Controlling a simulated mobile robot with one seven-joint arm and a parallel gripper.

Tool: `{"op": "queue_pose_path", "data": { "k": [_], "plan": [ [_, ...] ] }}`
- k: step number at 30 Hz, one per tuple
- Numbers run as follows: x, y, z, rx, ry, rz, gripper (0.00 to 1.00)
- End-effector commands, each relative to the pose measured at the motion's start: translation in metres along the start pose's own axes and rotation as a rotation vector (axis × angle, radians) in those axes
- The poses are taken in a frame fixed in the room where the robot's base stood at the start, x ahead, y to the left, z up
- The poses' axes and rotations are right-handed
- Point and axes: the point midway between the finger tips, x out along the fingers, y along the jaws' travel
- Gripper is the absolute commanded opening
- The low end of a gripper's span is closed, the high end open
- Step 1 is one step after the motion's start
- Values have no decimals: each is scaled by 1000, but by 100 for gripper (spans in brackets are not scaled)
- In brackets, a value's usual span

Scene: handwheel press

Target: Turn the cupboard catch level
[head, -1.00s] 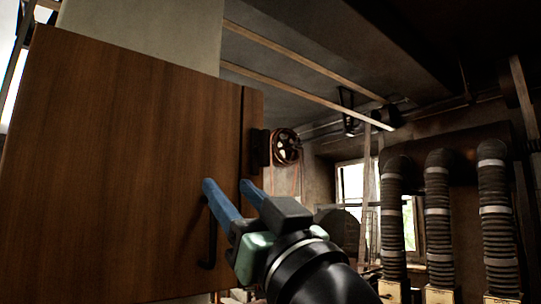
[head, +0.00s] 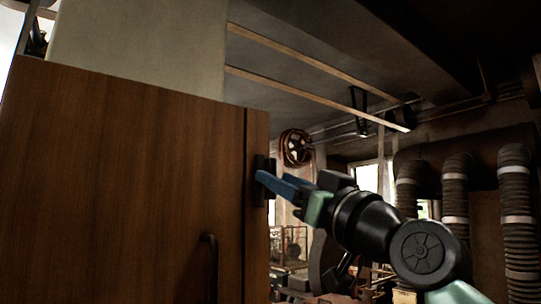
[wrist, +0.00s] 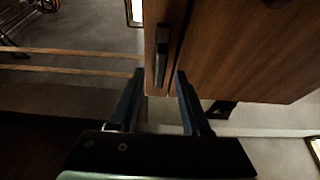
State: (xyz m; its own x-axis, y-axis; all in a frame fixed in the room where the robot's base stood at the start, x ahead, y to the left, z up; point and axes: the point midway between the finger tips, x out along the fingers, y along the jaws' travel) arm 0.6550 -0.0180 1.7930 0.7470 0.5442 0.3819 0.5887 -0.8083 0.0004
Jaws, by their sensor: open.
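The cupboard catch (head: 260,193) is a dark bar on the narrow right-hand strip of the brown wooden cupboard (head: 120,180). It stands upright, partly hidden behind my fingertips. In the wrist view the catch (wrist: 162,52) runs lengthwise along the strip, between the lines of my two fingers. My gripper (head: 268,180) has blue fingers and reaches in from the right at the catch's height. In the wrist view my gripper (wrist: 160,75) is open with nothing held. I cannot tell whether a finger touches the catch.
A dark bar handle (head: 210,266) sits on the cupboard door, lower left of the catch. A spoked wheel (head: 296,147) shows behind. Ribbed ducts (head: 455,185) stand at the right. The space right of the cupboard edge looks open around my arm.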

Motion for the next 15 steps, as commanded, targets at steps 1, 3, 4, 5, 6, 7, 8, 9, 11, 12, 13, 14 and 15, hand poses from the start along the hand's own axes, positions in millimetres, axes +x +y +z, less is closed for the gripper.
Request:
{"op": "queue_pose_path", "data": {
  "k": [1, 3, 4, 5, 6, 7, 8, 9, 11, 12, 13, 14, 15],
  "plan": [
    [11, 0, -5, 2, -1, 1, 48],
    [20, 0, -4, 1, 0, 0, 48],
    [24, 0, -4, 2, 0, -1, 48],
    [26, 0, -4, 2, 0, -1, 48],
    [30, 0, -3, 1, 1, -1, 48],
    [31, 0, -3, 1, 1, 0, 48],
    [33, 0, -2, 0, 1, 0, 48],
    [35, 0, -2, -1, 1, 1, 48],
    [36, 0, -1, -1, 1, 1, 48],
    [36, 0, 0, -1, 1, 0, 48],
    [36, 0, 0, -1, 1, 0, 48],
    [37, 0, 0, -1, 1, 0, 48],
    [36, 0, 0, -1, 1, 0, 48]
  ]
}}
